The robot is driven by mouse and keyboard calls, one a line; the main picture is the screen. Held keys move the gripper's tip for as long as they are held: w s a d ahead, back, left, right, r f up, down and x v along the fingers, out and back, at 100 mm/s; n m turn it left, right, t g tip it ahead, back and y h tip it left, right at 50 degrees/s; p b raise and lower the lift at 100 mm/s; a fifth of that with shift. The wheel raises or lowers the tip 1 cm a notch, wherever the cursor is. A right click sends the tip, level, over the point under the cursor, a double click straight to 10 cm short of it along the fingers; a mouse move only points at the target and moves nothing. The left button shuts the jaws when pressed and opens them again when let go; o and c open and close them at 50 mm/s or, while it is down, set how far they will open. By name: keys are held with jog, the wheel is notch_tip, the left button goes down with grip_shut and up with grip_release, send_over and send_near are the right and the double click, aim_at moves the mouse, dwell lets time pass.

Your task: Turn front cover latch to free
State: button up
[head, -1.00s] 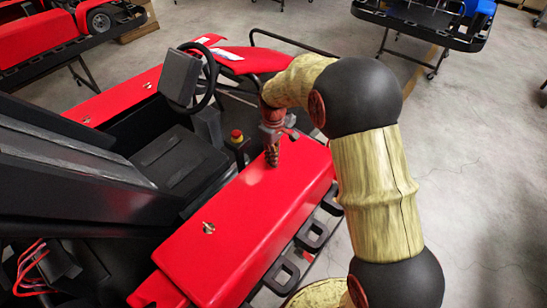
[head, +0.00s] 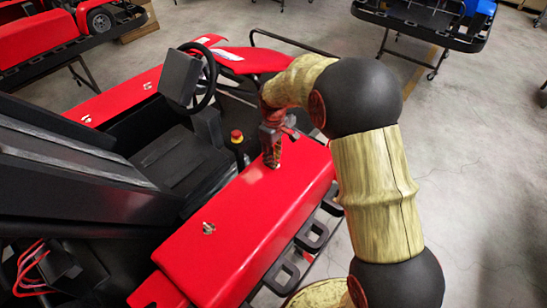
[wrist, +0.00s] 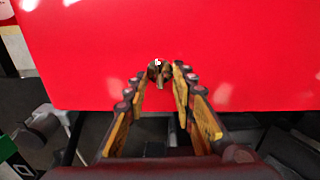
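The red side cover (head: 245,222) of the kart runs along its near side. The front cover latch (wrist: 159,72) is a small brown-metal piece near the cover's edge in the wrist view. In the head view my gripper hides it. My gripper (head: 272,163) points down at the front part of the cover. In the wrist view my gripper (wrist: 160,75) is open, with one fingertip on each side of the latch. I cannot tell whether the fingers touch it. Another latch (head: 208,228) shows uncovered at the rear of the same cover.
A steering wheel (head: 203,80), a black seat (head: 180,160) and a red-and-yellow button (head: 237,136) lie left of my gripper. Black loops (head: 312,235) stick out along the cover's outer side. The floor at right is open.

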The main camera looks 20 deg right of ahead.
aim_at(276, 171)
notch_tip(276, 171, up, 12)
dwell(0.5)
dwell(0.4)
jog(key=s+f+m+t+b, duration=0.2)
jog(key=s+b, duration=0.6)
jog(key=s, duration=0.7)
jog(key=s+f+m+t+b, duration=0.3)
jog(key=s+m+b, duration=0.2)
jog(key=s, duration=1)
jog(key=b, duration=0.3)
jog(key=shift+s+d+t, duration=0.15)
jog(key=shift+d+t, duration=0.05)
jog(key=shift+t, duration=0.1)
